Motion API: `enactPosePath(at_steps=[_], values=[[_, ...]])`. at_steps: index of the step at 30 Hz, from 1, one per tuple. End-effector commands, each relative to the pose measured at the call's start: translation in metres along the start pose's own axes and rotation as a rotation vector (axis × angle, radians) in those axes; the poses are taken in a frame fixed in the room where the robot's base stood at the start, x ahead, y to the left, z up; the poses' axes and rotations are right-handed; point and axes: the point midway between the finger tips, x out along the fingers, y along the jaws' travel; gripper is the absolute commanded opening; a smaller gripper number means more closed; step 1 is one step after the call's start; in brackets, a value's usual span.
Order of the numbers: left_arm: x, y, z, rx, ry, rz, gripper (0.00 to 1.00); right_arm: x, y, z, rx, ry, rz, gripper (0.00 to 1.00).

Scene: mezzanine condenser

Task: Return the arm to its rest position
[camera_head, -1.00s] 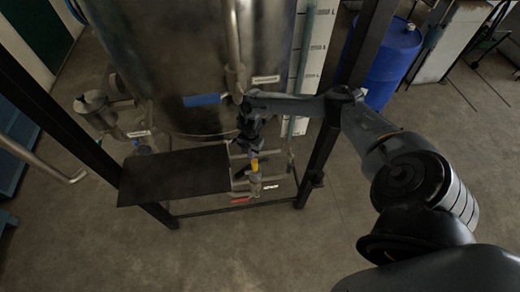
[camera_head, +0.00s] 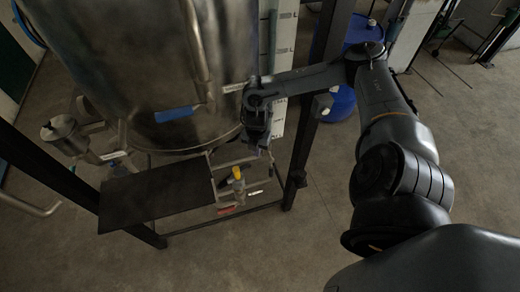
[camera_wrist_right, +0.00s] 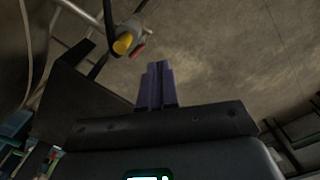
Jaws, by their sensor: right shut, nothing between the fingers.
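My right arm comes in from the right in the head view and reaches toward the steel tank. Its gripper (camera_head: 262,150) hangs beside the tank's lower right side, above and to the right of the pipework. In the right wrist view the gripper's two purple fingers (camera_wrist_right: 156,86) are together with nothing between them. The yellow-topped valve fitting (camera_wrist_right: 124,44) is ahead and to the left of the fingers, apart from them. My left arm and gripper do not show.
The large steel tank (camera_head: 140,70) stands in a dark metal frame (camera_head: 306,130). A flat dark plate (camera_head: 155,192) lies left of the yellow valve (camera_head: 238,173). A blue drum (camera_head: 342,102) stands behind my arm. The floor (camera_head: 300,240) in front is clear.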

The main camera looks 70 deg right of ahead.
Motion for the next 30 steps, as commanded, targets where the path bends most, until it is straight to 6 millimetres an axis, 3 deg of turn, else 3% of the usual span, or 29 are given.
enactPosePath(at_steps=[10, 14, 16, 20, 24, 27, 30], values=[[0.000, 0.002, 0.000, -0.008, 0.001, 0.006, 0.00, -0.003, -0.018, 0.002, -0.001, 0.000, -0.016, 0.00], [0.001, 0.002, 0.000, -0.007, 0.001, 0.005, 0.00, 0.018, -0.036, -0.014, -0.010, 0.031, -0.063, 0.00], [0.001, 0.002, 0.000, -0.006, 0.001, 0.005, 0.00, 0.037, -0.050, -0.036, -0.021, 0.075, -0.097, 0.00], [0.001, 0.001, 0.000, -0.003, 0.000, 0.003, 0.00, 0.074, -0.078, -0.106, -0.053, 0.210, -0.157, 0.00], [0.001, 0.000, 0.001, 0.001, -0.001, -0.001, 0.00, 0.098, -0.102, -0.207, -0.069, 0.405, -0.158, 0.00], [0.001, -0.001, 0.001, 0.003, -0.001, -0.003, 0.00, 0.102, -0.110, -0.284, -0.047, 0.539, -0.109, 0.00], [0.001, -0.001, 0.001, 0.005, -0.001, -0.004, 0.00, 0.091, -0.107, -0.358, 0.020, 0.663, -0.019, 0.00]])
